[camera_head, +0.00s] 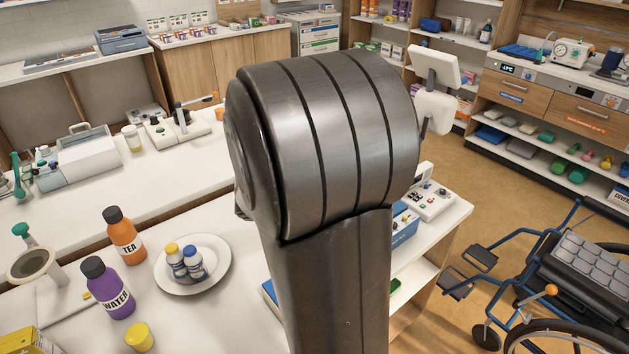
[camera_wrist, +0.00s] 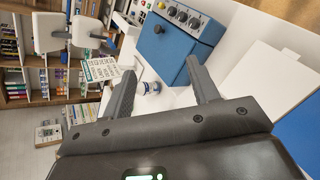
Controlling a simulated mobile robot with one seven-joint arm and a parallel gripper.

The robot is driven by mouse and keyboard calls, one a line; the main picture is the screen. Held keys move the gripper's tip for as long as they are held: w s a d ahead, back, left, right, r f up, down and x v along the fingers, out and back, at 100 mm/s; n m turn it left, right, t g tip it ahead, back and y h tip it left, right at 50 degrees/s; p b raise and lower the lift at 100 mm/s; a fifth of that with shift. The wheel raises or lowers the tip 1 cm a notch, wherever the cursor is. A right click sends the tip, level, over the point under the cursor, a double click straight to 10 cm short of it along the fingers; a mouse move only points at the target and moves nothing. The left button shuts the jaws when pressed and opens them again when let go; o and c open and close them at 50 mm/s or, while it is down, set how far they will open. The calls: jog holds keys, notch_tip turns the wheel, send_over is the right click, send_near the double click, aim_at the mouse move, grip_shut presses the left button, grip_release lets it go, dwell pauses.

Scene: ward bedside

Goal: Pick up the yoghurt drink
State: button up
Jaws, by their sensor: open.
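In the head view, two small bottles stand close together on a white plate. My gripper (camera_wrist: 160,68) is open and empty in the wrist view. A small white and blue container (camera_wrist: 147,89) shows beyond and between its fingers, apart from them; I cannot tell what it is. My arm hides the gripper in the head view.
The plate (camera_head: 222,277) is on a white table. An orange tea bottle (camera_head: 124,238) and a purple water bottle (camera_head: 108,293) stand left of it. A blue device (camera_wrist: 180,42) is near my gripper's right finger. A wheelchair (camera_head: 560,270) stands at the right.

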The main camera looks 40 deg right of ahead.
jog(key=w+d+f+n+t+h, duration=0.5)
jog(key=w+d+f+n+t, duration=0.4)
jog(key=w+n, duration=0.55)
jog(key=shift+n+g, duration=0.35)
jog(key=shift+g, duration=0.15)
jog(key=x, duration=0.3)
jog(key=f+x, duration=0.1)
jog(key=x, duration=0.6)
jog(key=shift+s+d+f, duration=0.15)
jog(key=shift+s, duration=0.15)
grip_shut()
